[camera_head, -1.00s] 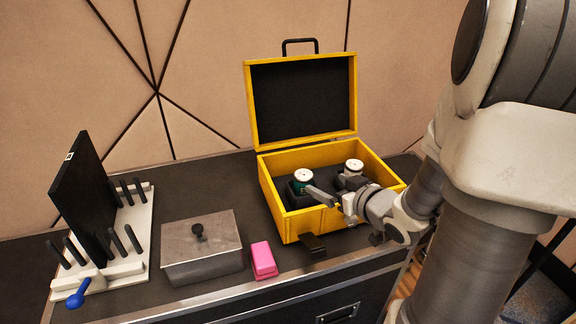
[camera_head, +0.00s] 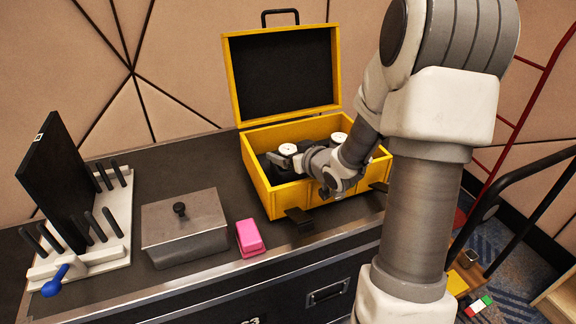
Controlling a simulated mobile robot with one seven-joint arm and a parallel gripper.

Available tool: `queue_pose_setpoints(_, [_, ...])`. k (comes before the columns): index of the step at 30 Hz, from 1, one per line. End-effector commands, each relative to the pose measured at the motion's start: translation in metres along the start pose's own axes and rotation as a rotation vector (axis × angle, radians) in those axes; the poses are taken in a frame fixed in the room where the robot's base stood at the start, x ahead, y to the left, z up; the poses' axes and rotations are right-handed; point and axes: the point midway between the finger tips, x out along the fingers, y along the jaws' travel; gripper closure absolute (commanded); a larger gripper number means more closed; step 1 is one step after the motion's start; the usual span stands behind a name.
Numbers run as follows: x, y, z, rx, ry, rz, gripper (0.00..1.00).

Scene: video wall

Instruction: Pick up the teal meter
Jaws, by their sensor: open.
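The open yellow case (camera_head: 262,187) stands on the dark bench top with its lid raised. Inside, on the left, is a meter with a round white top (camera_head: 287,149); its body is mostly hidden now, but it showed teal in the earlier view. A second white-topped meter (camera_head: 338,138) sits to its right in the case, partly behind my arm. My gripper (camera_head: 279,160) is open at the left meter, its fingers low against the near side of it. Whether the fingers straddle the body or touch it cannot be told.
A pink block (camera_head: 250,237) and a lidded grey metal box (camera_head: 186,232) stand left of the case. A white rack (camera_head: 105,235) with black pegs, a dark panel and a blue handle is at the far left. The case's walls and raised lid (camera_head: 283,75) surround my gripper.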

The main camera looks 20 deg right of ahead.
Motion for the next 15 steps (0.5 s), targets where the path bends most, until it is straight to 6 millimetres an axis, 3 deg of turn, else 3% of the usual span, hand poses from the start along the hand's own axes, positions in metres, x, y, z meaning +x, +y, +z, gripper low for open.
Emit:
queue_pose_setpoints(7, [0.0016,0.0000,-0.0006,0.000,0.000,0.000,0.00])
queue_pose_setpoints(15, [0.0014,0.0001,-0.0005,0.000,0.000,0.000,0.49])
